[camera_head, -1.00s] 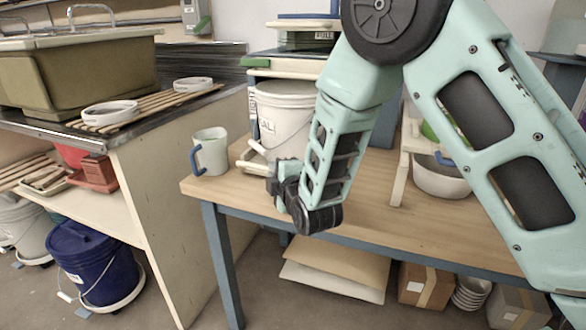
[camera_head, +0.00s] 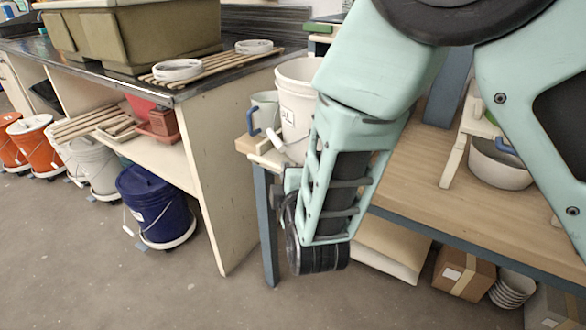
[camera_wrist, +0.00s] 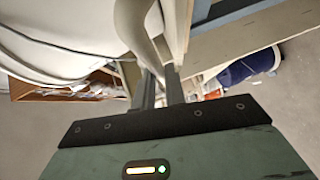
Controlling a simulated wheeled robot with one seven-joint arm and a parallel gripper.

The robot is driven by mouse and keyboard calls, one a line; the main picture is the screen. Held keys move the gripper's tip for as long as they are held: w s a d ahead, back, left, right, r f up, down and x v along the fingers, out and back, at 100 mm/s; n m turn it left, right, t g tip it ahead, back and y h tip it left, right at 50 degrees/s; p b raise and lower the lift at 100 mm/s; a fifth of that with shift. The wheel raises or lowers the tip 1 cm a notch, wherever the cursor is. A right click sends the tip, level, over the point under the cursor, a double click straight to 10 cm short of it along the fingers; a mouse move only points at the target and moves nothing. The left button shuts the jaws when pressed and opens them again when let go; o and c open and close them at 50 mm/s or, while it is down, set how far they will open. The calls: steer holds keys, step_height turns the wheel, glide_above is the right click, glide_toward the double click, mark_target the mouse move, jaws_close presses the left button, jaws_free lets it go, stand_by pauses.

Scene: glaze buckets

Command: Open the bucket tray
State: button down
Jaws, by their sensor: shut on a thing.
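A white bucket (camera_head: 298,95) with a wire handle stands on a cream pull-out tray (camera_head: 268,158) at the left end of the wooden table, partly behind my arm. In the wrist view, my gripper (camera_wrist: 159,88) is shut on a cream curved handle (camera_wrist: 143,38) at the tray's front. The bucket's side (camera_wrist: 65,30) fills the upper left there. In the head view my fingertips are hidden at the tray front, and most of the tray is hidden by the bucket and my arm.
A mug with a blue handle (camera_head: 264,113) stands close behind and left of the bucket. The sink counter's side panel (camera_head: 222,170) is to the left. A blue bucket (camera_head: 155,205) sits on the floor by it. Open floor lies in front; boxes (camera_head: 463,273) are under the table.

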steer(key=c, duration=1.5)
jaws_free()
steer(key=shift+o, duration=0.2)
steer(key=p+v, duration=0.8)
steer(key=v, duration=0.9)
steer(key=shift+s, duration=0.2)
